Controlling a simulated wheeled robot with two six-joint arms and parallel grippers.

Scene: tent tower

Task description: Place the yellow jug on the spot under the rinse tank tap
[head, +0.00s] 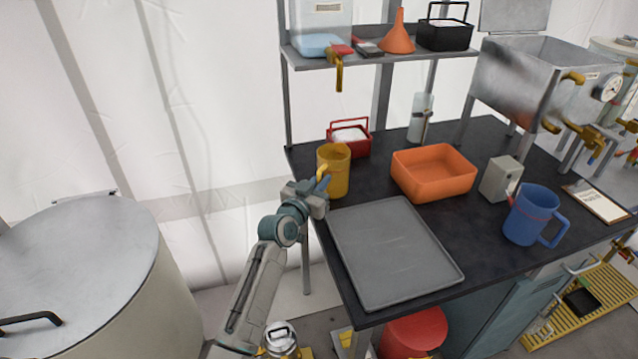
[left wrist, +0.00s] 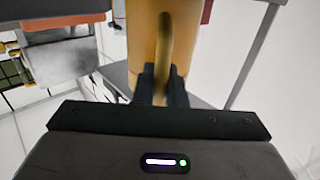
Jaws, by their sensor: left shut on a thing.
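The yellow jug (head: 337,176) is upright at the back left corner of the black table, below a brass tap with a red handle (head: 338,70). That tap sticks out from a clear tank (head: 318,18) on the shelf. My left gripper (head: 321,188) is shut on the jug's handle, from the left side. In the left wrist view the two dark fingers (left wrist: 161,88) pinch the handle (left wrist: 165,45), with the jug's body (left wrist: 143,35) behind it. I cannot tell whether the jug's base touches the table. A spot under it does not show. My right gripper is not in view.
A red basket (head: 350,137) stands close behind the jug. A grey tray (head: 393,252) lies in front, and an orange bin (head: 433,172) is to the right. A blue jug (head: 530,215) and a metal tank (head: 513,80) are farther right. A large drum (head: 85,255) stands left.

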